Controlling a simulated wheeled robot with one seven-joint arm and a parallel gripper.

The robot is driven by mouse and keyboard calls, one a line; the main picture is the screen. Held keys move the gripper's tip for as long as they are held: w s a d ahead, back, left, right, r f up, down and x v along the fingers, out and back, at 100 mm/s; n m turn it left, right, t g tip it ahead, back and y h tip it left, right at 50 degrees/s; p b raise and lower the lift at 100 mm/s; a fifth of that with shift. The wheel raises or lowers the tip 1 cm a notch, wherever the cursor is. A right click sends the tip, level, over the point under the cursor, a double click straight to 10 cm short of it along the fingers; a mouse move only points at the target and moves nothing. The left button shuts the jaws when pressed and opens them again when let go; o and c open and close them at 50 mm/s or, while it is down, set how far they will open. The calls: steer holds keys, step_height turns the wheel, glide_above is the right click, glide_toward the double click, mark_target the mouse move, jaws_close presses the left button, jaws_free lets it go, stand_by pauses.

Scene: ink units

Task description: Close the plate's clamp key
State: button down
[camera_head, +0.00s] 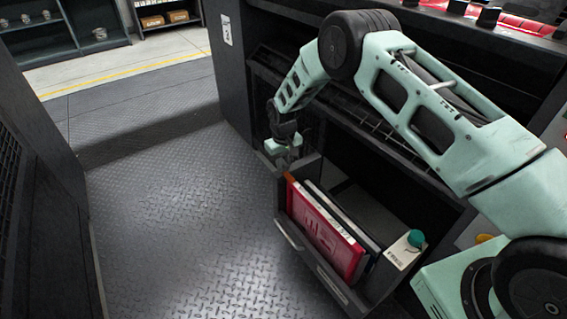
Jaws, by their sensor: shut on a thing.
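My gripper (284,153) is at the far left corner of the pulled-out ink unit drawer (318,262), low against the cabinet front. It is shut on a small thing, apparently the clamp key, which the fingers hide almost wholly. I cannot tell how far the key is turned. A red plate (325,234) stands on edge in the drawer, with dark and pale panels beside it. A small orange part (289,178) shows at the plate's far end, just below my gripper.
A teal knob (416,238) sits on a pale block (402,251) at the drawer's near right end. The dark cabinet (232,75) rises behind the drawer. The metal floor (170,215) to the left is clear. Another dark cabinet (40,200) stands at the left edge.

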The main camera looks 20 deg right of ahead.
steer(key=shift+n, duration=0.3)
stand_by(0.4)
steer(key=c, duration=1.4)
jaws_free()
steer(key=shift+o, duration=0.2)
step_height(320, 180, up, 17)
steer(key=p, duration=0.3)
steer(key=shift+r, duration=0.2)
